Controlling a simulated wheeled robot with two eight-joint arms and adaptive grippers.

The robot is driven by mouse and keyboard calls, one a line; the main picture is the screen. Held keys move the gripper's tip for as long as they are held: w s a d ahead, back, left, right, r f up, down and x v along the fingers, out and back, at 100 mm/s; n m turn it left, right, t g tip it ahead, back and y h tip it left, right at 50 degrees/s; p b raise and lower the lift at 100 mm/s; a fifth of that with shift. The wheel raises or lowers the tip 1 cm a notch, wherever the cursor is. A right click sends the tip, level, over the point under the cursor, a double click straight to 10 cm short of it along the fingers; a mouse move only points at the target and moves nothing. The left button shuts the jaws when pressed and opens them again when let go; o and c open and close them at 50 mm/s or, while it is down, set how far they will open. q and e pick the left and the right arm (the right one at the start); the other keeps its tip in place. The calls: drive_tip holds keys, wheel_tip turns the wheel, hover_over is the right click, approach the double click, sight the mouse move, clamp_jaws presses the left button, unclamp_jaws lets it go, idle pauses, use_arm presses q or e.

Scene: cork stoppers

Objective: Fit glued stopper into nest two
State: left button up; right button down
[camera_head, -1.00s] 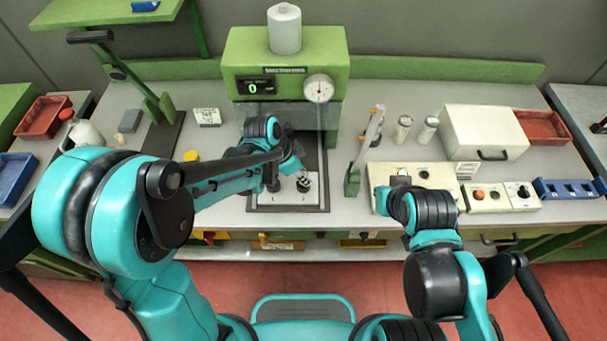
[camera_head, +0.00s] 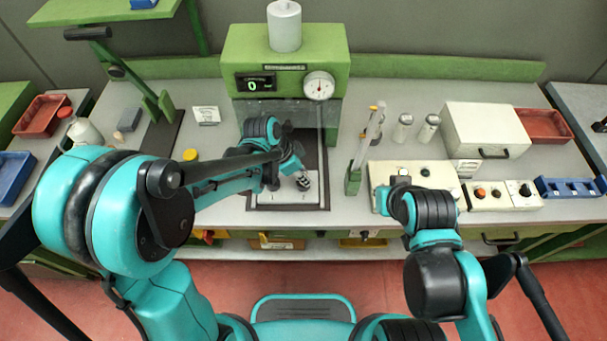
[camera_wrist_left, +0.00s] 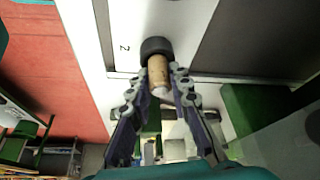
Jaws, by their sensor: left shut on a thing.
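The tan cork stopper (camera_wrist_left: 158,68) is between the fingers of my left gripper (camera_wrist_left: 158,82) in the left wrist view. Its near end looks pale. Its far end meets a black round nest (camera_wrist_left: 156,46) beside a printed "2" on a white plate (camera_wrist_left: 205,25). I cannot tell how deep it sits. In the head view my left gripper (camera_head: 303,181) is low over the plate under the green press (camera_head: 285,60), and the stopper cannot be made out. My right gripper (camera_head: 399,181) is by the cream control box, its fingers unclear.
The press body with its dial (camera_head: 320,86) stands just behind the left gripper. A green stand with a clear tube (camera_head: 368,137) is to the right. A cream control box (camera_head: 440,176) lies near the right arm. The bench's left middle has free room.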

use_arm(q)
drive_tip(key=shift+f, duration=0.2)
drive_tip(key=shift+o, duration=0.3)
drive_tip(key=shift+s+f+b, duration=0.45)
drive_tip(key=shift+f+b, duration=0.15)
drive_tip(key=shift+b, duration=0.25)
drive_tip(key=o, duration=1.1)
drive_tip(key=shift+w+d+f, duration=0.1)
drive_tip(key=shift+w+f, duration=0.15)
drive_tip(key=shift+w, duration=0.05)
drive_tip(key=shift+o, duration=1.4)
drive_tip(key=shift+w, duration=0.2)
drive_tip(key=shift+s+r, duration=0.2)
drive_tip(key=shift+w+a+r, duration=0.1)
drive_tip(key=shift+a+r, duration=0.2)
drive_tip(key=shift+r, duration=0.2)
drive_tip(key=v, duration=1.1)
drive_tip(key=shift+s, duration=0.2)
drive_tip(key=shift+a+f, duration=0.1)
